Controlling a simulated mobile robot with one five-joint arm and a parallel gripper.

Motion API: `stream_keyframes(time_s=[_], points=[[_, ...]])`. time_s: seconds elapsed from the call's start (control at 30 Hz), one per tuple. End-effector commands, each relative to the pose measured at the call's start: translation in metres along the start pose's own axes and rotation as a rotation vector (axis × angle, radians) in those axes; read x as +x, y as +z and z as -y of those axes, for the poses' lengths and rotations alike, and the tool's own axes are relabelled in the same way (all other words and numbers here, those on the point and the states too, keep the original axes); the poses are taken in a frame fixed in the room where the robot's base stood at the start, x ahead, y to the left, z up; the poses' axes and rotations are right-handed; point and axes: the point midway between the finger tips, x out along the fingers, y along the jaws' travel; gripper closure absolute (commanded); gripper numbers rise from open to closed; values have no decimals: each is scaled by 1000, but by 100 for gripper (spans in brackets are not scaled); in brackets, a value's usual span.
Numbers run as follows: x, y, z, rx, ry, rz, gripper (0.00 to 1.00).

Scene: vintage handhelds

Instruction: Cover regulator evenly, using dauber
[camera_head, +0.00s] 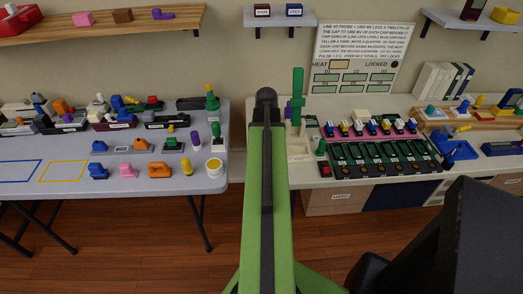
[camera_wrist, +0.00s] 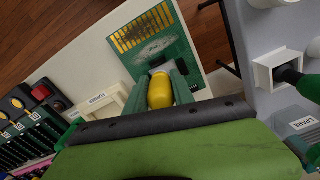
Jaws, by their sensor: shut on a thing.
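In the wrist view my gripper (camera_wrist: 160,88) is shut on a yellow-handled tool, which looks like the dauber (camera_wrist: 160,93). Its small grey tip points at a green circuit board (camera_wrist: 190,58) with gold contacts. A grey, smeared patch (camera_wrist: 151,50) lies on the board just beyond the tip. It may be the regulator, but its outline is unclear. I cannot tell whether the tip touches the board. The patch looks uneven, with darker streaks.
A cream tray (camera_wrist: 110,101) and a red button (camera_wrist: 58,106) lie left of the board. A gap separates this table from the grey one with a SPARE box (camera_wrist: 298,125).

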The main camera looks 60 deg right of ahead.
Motion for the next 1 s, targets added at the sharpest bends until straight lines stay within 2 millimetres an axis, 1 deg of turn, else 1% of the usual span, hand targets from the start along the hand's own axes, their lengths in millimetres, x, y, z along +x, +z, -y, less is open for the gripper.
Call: stream_keyframes(time_s=[0.07,0.33,0.7,1.0], points=[[0,-1,-3,0,0,0,100],[0,0,-2,0,0,0,100],[-2,6,21,-1,0,0,100],[-2,5,19,0,0,0,100]])
